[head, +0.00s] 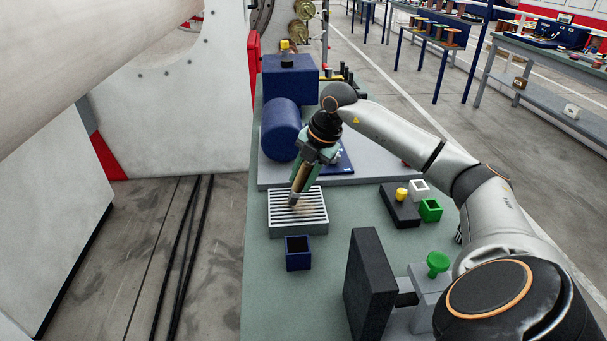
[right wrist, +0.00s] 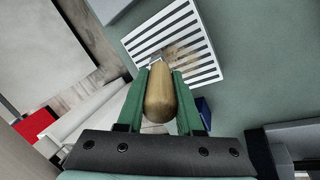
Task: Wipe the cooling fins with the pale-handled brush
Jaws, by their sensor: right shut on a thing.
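The cooling fins (head: 275,228) are a light grey block with dark slots on the green bench. My right gripper (head: 305,177), with green fingers, is above them and shut on the pale-handled brush (head: 301,183). The brush points down, slightly tilted, with its metal collar low over the fins. In the right wrist view the wooden handle (right wrist: 160,98) sits between both fingers, and its head end overlaps the slats (right wrist: 205,68). A brownish patch (right wrist: 183,50) lies over the slats there; I cannot tell whether it is bristles or dirt. My left gripper is not in view.
A dark blue open box (head: 298,260) stands just in front of the fins. A black tray (head: 398,212) with a yellow knob, and white and green boxes (head: 430,210), are to the right. A dark upright plate (head: 369,280) stands nearer. A blue cylinder (head: 280,130) is behind.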

